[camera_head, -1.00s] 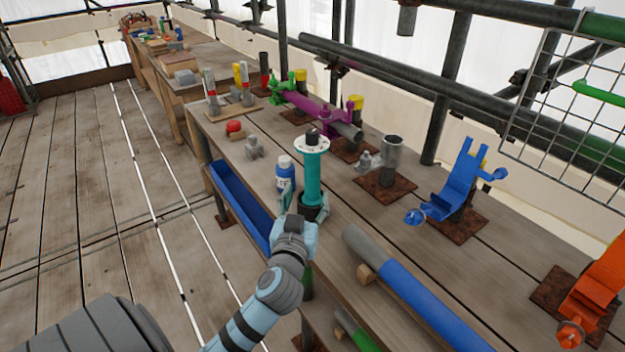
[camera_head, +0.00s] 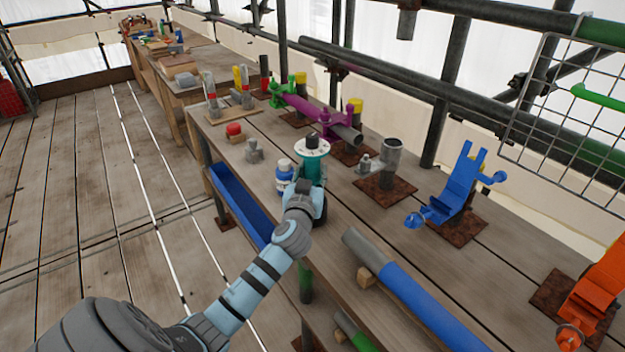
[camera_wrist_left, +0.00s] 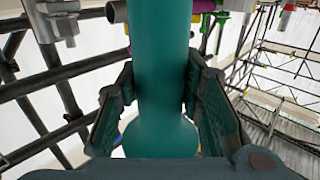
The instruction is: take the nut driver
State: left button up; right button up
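A teal upright tool with a white dotted disc and black tip (camera_head: 312,146), apparently the nut driver, stands on the long wooden bench. In the left wrist view its teal shaft (camera_wrist_left: 160,60) fills the middle and widens into a rounded part low in the picture. My left gripper (camera_head: 312,190) is at the shaft and hides its lower part in the head view. In the wrist view the left gripper (camera_wrist_left: 161,80) is open, with one finger on each side of the shaft. Narrow gaps show beside the shaft; contact at the fingertips is unclear. My right gripper is out of view.
A white and blue bottle (camera_head: 284,174) stands close left of the tool. A grey pipe stub (camera_head: 391,155), a blue clamp (camera_head: 462,185) and a blue-grey pipe (camera_head: 405,285) are to the right. A blue trough (camera_head: 238,203) runs along the bench's front edge.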

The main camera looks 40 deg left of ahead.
pick_arm(q)
grip_shut()
jog(key=shift+r, duration=0.1)
